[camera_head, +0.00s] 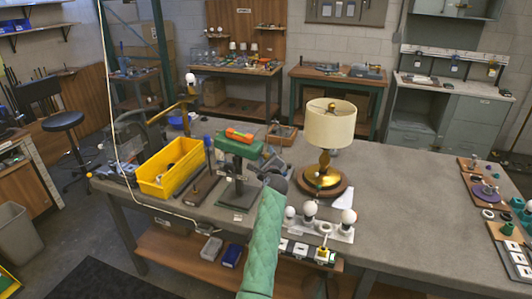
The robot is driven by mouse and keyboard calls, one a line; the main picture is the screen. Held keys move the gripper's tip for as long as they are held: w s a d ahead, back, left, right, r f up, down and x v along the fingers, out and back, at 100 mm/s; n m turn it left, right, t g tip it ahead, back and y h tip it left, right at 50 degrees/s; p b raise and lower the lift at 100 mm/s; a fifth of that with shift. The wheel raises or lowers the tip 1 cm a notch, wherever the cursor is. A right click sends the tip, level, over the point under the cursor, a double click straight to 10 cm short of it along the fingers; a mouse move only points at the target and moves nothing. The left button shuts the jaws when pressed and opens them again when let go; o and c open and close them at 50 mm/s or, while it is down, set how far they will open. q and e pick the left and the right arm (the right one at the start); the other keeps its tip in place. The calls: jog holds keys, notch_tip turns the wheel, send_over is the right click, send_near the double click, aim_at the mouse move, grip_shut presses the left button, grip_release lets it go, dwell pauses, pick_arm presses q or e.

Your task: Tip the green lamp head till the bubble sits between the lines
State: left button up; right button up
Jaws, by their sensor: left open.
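The green lamp head (238,148) sits on top of a metal stand on the bench, left of the table lamp. An orange level (239,135) lies along its top; its bubble and lines are too small to make out. My left arm, in a green quilted sleeve, rises from the bottom middle of the view. My left gripper (276,182) is open at its upper end, to the right of and lower in the view than the lamp head. I see nothing in it, and its fingers are small and dark. My right gripper is out of view.
A yellow bin (158,183) stands left of the stand. A brass lamp with a cream shade (330,125) stands on a round wooden base to the right. Several white bulbs on a strip (326,231) line the front edge.

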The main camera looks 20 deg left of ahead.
pick_arm(q)
jog(key=shift+x, duration=0.9)
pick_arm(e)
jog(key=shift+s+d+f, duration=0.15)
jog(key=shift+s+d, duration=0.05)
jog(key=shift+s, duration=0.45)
